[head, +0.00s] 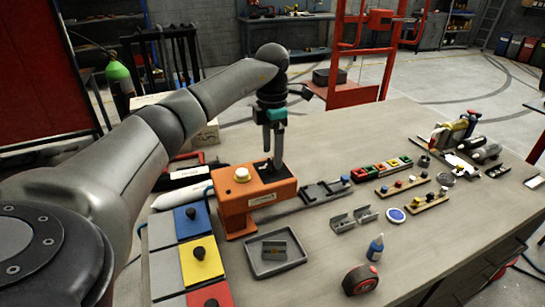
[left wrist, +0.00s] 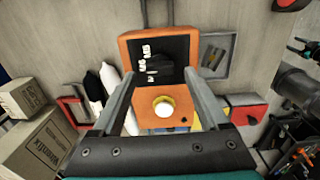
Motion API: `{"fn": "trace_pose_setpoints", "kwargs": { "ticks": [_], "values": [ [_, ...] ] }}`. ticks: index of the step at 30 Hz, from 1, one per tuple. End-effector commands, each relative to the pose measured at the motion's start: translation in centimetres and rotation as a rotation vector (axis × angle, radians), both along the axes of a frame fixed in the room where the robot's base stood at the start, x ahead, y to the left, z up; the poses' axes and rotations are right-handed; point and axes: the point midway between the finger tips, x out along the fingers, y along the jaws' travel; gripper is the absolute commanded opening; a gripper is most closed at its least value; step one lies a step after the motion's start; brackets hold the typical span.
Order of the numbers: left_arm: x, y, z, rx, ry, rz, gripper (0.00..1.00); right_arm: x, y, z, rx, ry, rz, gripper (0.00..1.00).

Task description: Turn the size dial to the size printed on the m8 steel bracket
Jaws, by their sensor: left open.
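The orange box (head: 235,212) stands on the bench with a white knob in a yellow ring (head: 242,174) on top. A dark piece at the left wrist view's right edge may be my right gripper.
Blue, yellow and red panels (head: 203,262) with black knobs lie left of the tray. Two more grey brackets (head: 342,222) (head: 367,214), a blue bottle (head: 375,247) and a tape measure (head: 360,280) are to the right. The bench's front right is clear.

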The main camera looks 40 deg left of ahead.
Motion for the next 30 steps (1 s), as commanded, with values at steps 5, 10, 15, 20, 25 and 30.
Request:
{"fn": "trace_pose_setpoints", "kwargs": {
  "ticks": [5,10,15,20,25,30],
  "values": [
    [0.0,-0.1,-1.8,-0.001,0.000,-0.001,0.78,0.0,-0.1,0.0,-0.001,0.000,0.000,0.64],
    [0.1,-0.1,-2.1,-0.002,-0.001,-0.001,0.78,0.0,-0.1,0.0,-0.001,0.000,0.000,0.64],
    [0.0,-0.1,-2.1,-0.001,-0.002,-0.001,0.78,0.0,-0.1,0.0,-0.001,0.001,0.000,0.64],
    [0.0,-0.1,-2.1,0.000,-0.001,-0.001,0.61,-0.1,-0.1,0.0,-0.001,0.001,0.000,0.64],
    [0.0,0.0,-2.1,0.000,-0.001,-0.001,0.41,-0.1,-0.1,0.0,-0.001,0.002,0.000,0.64],
    [0.0,0.0,-2.1,-0.001,0.000,-0.001,0.22,-0.1,-0.1,0.0,-0.002,0.003,0.000,0.64]
  ]
}}
